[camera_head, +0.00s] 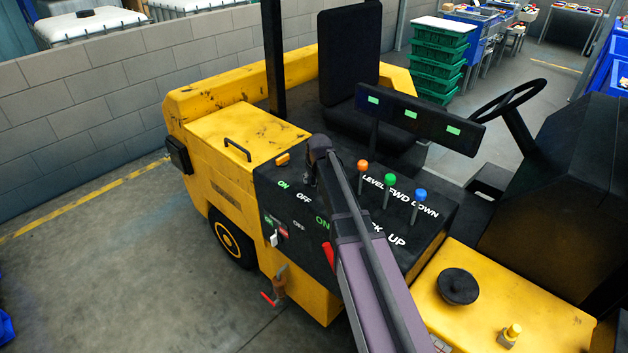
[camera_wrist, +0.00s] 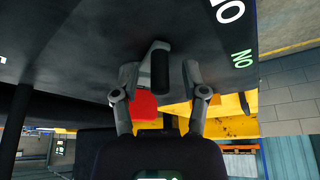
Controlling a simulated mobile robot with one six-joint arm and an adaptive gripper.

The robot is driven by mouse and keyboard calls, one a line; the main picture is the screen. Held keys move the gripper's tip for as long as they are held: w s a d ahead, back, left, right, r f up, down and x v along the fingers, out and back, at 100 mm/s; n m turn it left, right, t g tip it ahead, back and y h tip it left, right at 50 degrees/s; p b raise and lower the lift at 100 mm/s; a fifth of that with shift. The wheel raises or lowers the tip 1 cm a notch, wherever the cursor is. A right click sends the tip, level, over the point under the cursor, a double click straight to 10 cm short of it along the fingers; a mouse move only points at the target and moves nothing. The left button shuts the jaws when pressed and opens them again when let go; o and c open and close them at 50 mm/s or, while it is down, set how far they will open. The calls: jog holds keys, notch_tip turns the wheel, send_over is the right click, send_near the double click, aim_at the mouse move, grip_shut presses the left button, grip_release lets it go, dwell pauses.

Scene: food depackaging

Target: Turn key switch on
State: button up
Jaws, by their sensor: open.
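A dark control panel (camera_head: 262,198) on the yellow vehicle carries green ON and white OFF labels. My gripper (camera_head: 316,160) reaches down to the panel beside the upper ON and OFF labels. In the wrist view my gripper (camera_wrist: 160,80) is open, one finger on each side of a black upright handle (camera_wrist: 160,66) on a grey base, which looks like the key switch. A gap shows between each finger and the handle; contact cannot be told. The head view mostly hides this switch behind my arm. Parts of the ON and OFF labels show at the wrist view's upper right.
Orange (camera_head: 363,165), green (camera_head: 388,190) and blue (camera_head: 420,195) knobbed levers stand right of my arm. A red lever (camera_head: 328,256) stands close by its left side. A dark three-light bar (camera_head: 412,115) and a steering wheel (camera_head: 508,98) are beyond. A red block (camera_wrist: 145,106) shows behind the fingers.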

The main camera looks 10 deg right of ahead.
grip_shut()
jog(key=shift+d, duration=0.1)
dwell(0.3)
